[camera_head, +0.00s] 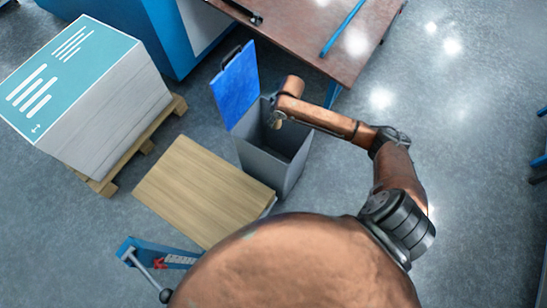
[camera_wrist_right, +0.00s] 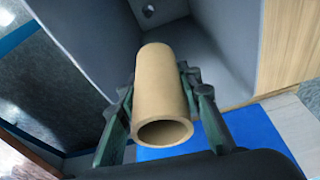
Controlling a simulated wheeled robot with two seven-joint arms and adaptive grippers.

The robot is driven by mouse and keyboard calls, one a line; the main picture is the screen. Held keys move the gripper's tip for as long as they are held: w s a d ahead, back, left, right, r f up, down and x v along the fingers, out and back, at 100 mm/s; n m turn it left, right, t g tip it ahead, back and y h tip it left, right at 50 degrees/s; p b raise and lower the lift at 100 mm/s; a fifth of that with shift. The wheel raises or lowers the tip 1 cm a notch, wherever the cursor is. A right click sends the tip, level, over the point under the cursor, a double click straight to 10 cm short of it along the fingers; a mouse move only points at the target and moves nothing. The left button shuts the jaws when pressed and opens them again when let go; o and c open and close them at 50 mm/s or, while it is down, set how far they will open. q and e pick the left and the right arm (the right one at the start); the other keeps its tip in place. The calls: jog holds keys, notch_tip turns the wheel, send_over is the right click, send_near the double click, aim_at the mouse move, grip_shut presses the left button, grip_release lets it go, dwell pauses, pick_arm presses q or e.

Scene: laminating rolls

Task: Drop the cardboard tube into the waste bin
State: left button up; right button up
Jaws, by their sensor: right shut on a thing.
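The cardboard tube (camera_wrist_right: 162,85) is tan and hollow, with its open end facing the camera in the right wrist view. My right gripper (camera_wrist_right: 156,78) is shut on it, with one finger on each side. In the head view my right gripper (camera_head: 276,118) is over the opening of the grey waste bin (camera_head: 268,165), and the tube is mostly hidden there. The bin's blue lid (camera_head: 237,86) stands open. In the wrist view the bin's grey inner wall (camera_wrist_right: 85,35) lies beyond the tube. My left gripper is not in view.
A wooden board (camera_head: 195,190) lies beside the bin. A paper stack with a teal top (camera_head: 75,75) sits on a pallet (camera_head: 150,143) at left. A brown table (camera_head: 300,40) stands behind. The floor at right is open.

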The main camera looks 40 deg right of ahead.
jog(key=o, duration=1.1)
jog(key=shift+c, duration=0.2)
jog(key=v, duration=1.2)
